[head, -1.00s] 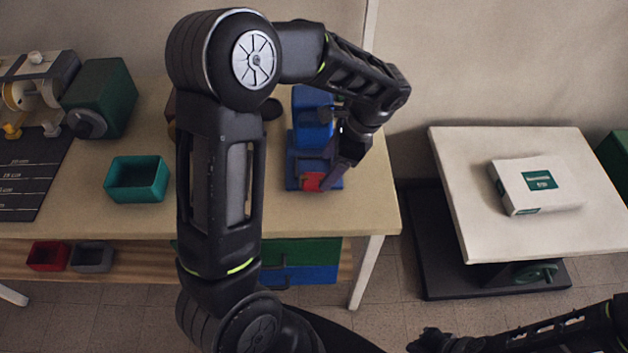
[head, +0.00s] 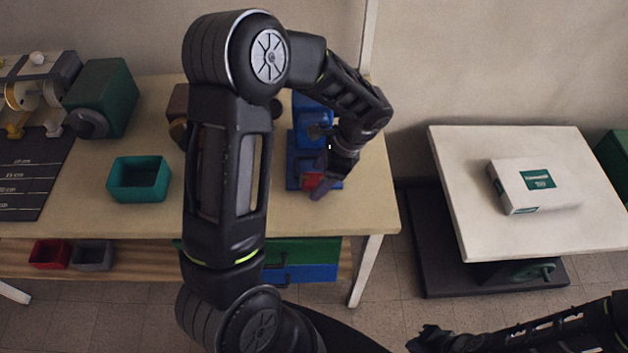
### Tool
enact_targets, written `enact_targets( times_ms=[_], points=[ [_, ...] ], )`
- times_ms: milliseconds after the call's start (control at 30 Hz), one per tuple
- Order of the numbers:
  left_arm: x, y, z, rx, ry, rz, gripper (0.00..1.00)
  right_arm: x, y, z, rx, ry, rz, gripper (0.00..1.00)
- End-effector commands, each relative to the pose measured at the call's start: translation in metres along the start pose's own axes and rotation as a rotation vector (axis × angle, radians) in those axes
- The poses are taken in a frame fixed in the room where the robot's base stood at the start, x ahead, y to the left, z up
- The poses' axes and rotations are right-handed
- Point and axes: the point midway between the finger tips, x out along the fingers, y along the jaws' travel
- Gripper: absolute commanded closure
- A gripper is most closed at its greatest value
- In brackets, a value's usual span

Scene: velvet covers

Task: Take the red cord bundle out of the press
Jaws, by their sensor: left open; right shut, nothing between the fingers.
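The blue press (head: 311,107) stands at the right end of the wooden table. The red cord bundle (head: 310,180) sits low at the front of the press, partly covered by my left gripper. My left gripper (head: 322,187) is open and hangs right at the bundle, its fingers over or beside it; I cannot tell whether they touch it. My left arm hides part of the table and the area left of the press. My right gripper (head: 420,337) is shut and empty at the bottom right, low and far from the press.
A teal open bin (head: 139,180) stands on the table, left of my arm. A green machine (head: 101,97) is behind it. Red (head: 49,254) and grey (head: 92,256) bins sit on the lower shelf. A white lift table (head: 545,228) with a box (head: 536,184) stands right.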

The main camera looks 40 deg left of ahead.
Motion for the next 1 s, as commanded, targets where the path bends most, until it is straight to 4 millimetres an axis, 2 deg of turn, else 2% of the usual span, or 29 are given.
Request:
enact_targets(
  times_ms=[67, 900, 1000],
  points=[
    [-0.0001, -0.0001, 0.0, 0.0, 0.0, 0.0, 0.29, 0.0, 0.0, 0.0, 0.0, 0.0, 0.0, 1.0],
    [-0.0001, 0.0, 0.0, 0.0, 0.0, 0.0, 0.98, -0.0001, -0.0001, 0.0, 0.0, 0.0, 0.0, 1.0],
    [-0.0002, 0.0, 0.0, 0.0, 0.0, 0.0, 0.98, -0.0001, -0.0001, 0.0, 0.0, 0.0, 0.0, 1.0]
  ],
)
